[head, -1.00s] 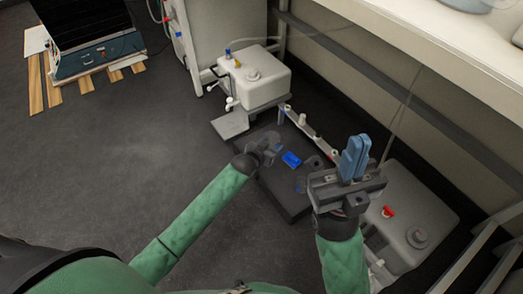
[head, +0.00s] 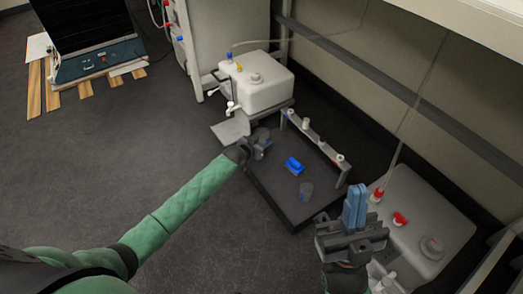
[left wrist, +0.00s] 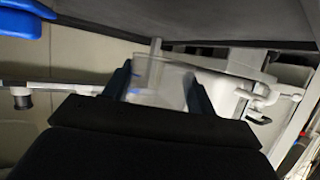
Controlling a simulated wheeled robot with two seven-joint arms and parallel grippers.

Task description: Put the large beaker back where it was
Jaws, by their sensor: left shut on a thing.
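My left gripper (head: 259,146) is shut on a clear large beaker (head: 262,134) at the far left corner of the dark platform (head: 262,180). In the left wrist view, the see-through beaker (left wrist: 160,82) is between the two fingers of my left gripper (left wrist: 158,88). Whether the beaker touches the platform cannot be told. My right gripper (head: 355,205) is in front of the platform's right side, its blue fingers pointing up and close together, with nothing visible between them.
A blue object (head: 294,166) and another small clear beaker (head: 306,190) stand on the platform. A grey rail (head: 315,140) runs along its back. White canisters stand at the far left (head: 258,88) and right (head: 425,225).

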